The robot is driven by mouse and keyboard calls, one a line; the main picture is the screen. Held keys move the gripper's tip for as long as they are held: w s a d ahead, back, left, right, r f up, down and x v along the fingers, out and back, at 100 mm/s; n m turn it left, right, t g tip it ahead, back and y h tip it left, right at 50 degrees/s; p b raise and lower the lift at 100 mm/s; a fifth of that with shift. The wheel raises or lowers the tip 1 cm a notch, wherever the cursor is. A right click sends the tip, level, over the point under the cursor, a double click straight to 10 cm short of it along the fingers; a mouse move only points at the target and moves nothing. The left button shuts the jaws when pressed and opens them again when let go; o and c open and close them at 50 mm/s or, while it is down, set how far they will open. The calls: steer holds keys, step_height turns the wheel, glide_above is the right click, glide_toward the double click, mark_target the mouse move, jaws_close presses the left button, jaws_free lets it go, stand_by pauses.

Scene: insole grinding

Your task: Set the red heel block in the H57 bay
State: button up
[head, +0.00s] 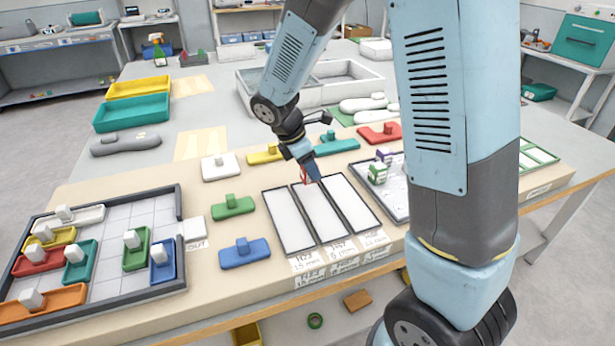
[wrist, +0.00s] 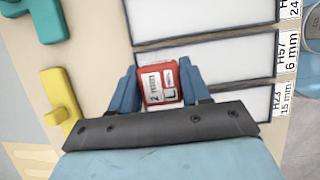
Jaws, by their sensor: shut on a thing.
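My gripper (wrist: 160,88) is shut on the red heel block (wrist: 155,82), which has a white printed label on its face. In the head view, my gripper (head: 311,177) is over the far end of the three white bays, with a little of the red block (head: 304,175) showing beside the fingers. The H57 bay (wrist: 235,58) is the middle one, empty, with its label (wrist: 284,52) at the right in the wrist view. It also shows in the head view (head: 322,214). I cannot tell the block's height above the bays.
The H23 bay (head: 288,222) and the third bay (head: 352,206) flank the middle one, both empty. A green block (head: 232,208) and a blue block (head: 244,253) lie left of them. A yellow block (wrist: 62,100) and a teal block (wrist: 45,15) lie near the far ends.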

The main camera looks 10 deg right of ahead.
mark_target(308, 177)
steer(key=shift+w+a+f, duration=0.2)
steer(key=shift+w+f, duration=0.15)
steer(key=shift+f, duration=1.6)
steer(key=shift+f, duration=0.1)
steer(key=o, duration=1.1)
